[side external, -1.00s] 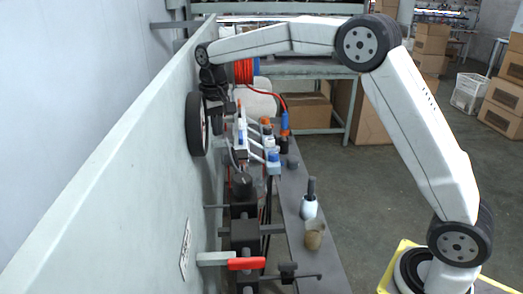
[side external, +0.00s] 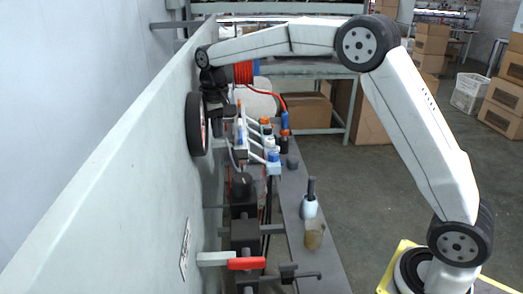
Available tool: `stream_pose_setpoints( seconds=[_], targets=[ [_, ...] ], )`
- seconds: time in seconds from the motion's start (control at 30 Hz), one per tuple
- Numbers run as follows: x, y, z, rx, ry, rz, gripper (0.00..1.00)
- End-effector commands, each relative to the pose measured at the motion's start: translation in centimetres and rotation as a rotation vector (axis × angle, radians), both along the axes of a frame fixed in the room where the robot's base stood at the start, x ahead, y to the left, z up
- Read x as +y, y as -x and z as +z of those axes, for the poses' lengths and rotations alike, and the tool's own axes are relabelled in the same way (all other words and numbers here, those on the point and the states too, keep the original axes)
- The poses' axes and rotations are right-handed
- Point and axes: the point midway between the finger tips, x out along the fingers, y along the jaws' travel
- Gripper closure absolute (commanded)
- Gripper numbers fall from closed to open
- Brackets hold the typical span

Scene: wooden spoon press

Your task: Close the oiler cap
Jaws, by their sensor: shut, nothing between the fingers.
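I cannot single out the oiler or its cap with certainty; they are too small or hidden in this view. My gripper (side external: 226,109) is at the end of the arm, beside the pale machine panel and just right of the dark wheel (side external: 197,124). It is shut and appears empty, though the fingers are small and dark against the machine parts. It is left of and above the cluster of white fittings with blue and orange ends (side external: 268,145). Whether it touches anything cannot be told.
A pale panel (side external: 110,170) runs along the left. On the grey bench (side external: 325,265) stand a white bottle with a dark top (side external: 310,206) and a brownish jar (side external: 314,236). A red-handled lever (side external: 246,263) juts out in front.

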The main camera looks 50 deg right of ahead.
Motion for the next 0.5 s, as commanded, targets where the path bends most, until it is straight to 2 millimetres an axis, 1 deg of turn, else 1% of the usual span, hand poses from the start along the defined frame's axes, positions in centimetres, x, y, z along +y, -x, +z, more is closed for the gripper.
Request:
stream_pose_setpoints(
  seconds=[0.5],
  targets=[
    [0.0, 0.0, -1.5, 0.001, 0.000, 0.000, 1.00]
  ],
)
